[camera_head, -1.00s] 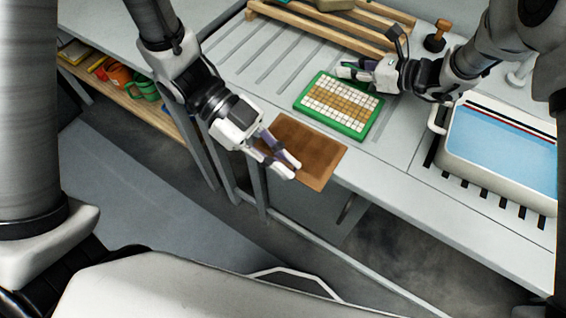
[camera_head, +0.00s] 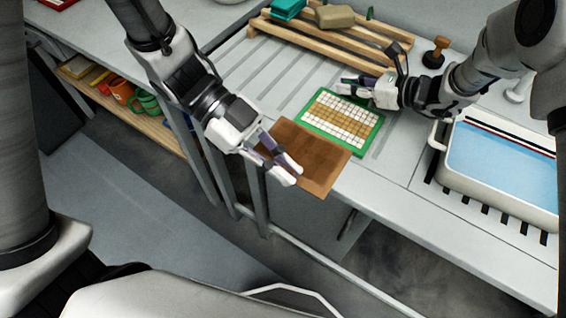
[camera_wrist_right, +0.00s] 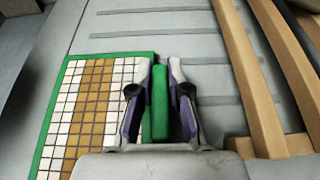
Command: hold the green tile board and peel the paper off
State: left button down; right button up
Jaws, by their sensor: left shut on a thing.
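The green tile board (camera_head: 312,146) lies flat on the grey counter, with white and tan tiles in a grid inside its green rim. It also shows at the left of the right wrist view (camera_wrist_right: 66,70). The brown paper (camera_head: 322,160) lies in front of the board at the counter's front edge and sticks out past it. My left gripper (camera_head: 290,173) is shut on the paper's near left side. My right gripper (camera_head: 350,84) is at the board's far edge. In the right wrist view its fingers (camera_wrist_right: 160,75) stand apart on either side of a green bar, with gaps beside it.
A wooden slatted rack (camera_head: 325,40) stands behind the board. A white tub of blue water (camera_head: 440,158) is to the right, and a wooden-handled stamp (camera_head: 436,52) stands behind it. Mugs (camera_head: 146,104) sit on a lower shelf at left.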

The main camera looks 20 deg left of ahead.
jog(key=o, duration=0.4)
jog(key=v, duration=1.2)
jog(key=shift+f, duration=0.1)
